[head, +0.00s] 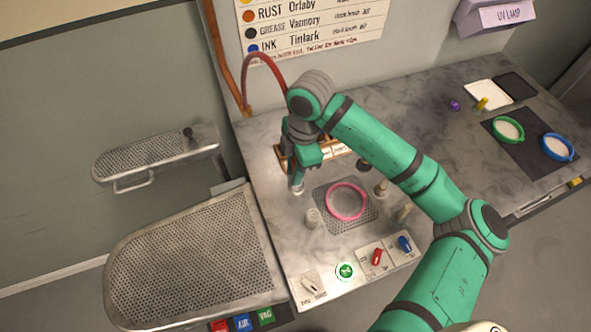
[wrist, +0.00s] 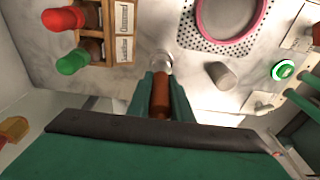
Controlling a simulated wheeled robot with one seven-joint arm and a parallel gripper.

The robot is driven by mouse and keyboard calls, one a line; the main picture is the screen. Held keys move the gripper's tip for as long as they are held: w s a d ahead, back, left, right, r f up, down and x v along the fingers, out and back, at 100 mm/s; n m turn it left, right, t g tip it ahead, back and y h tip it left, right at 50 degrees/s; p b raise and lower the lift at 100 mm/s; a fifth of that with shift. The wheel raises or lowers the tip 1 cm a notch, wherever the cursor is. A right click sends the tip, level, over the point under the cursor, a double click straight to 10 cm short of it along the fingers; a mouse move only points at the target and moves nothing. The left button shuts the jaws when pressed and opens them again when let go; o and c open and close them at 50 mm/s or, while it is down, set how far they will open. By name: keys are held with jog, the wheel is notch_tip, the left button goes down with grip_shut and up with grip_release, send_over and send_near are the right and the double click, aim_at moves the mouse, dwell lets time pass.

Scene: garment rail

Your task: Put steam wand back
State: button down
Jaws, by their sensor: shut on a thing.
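My gripper (head: 298,176) is shut on the steam wand, above the left part of the marble counter (head: 262,150). In the wrist view the wand's brown handle (wrist: 159,95) sits between the green fingers, with a pale metal tip (wrist: 163,63) beyond them. In the head view only the pale tip (head: 297,189) shows below the fingers. A red hose (head: 262,60) arches from the wall pipe and passes behind my arm. The wand's holder cannot be made out.
A wooden bottle rack (head: 335,151) stands behind my gripper. A pink ring (head: 347,186) lies on a perforated plate, with small cylinders around it, including one (head: 313,218) near the wand. Knobs and a green button (head: 345,271) line the front. Perforated ironing boards (head: 200,250) are left.

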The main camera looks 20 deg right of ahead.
jog(key=shift+f, duration=1.25)
dwell(1.6)
jog(key=c, duration=1.5)
grip_release()
jog(key=shift+s, duration=0.1)
jog(key=o, duration=0.3)
jog(key=shift+w, duration=0.25)
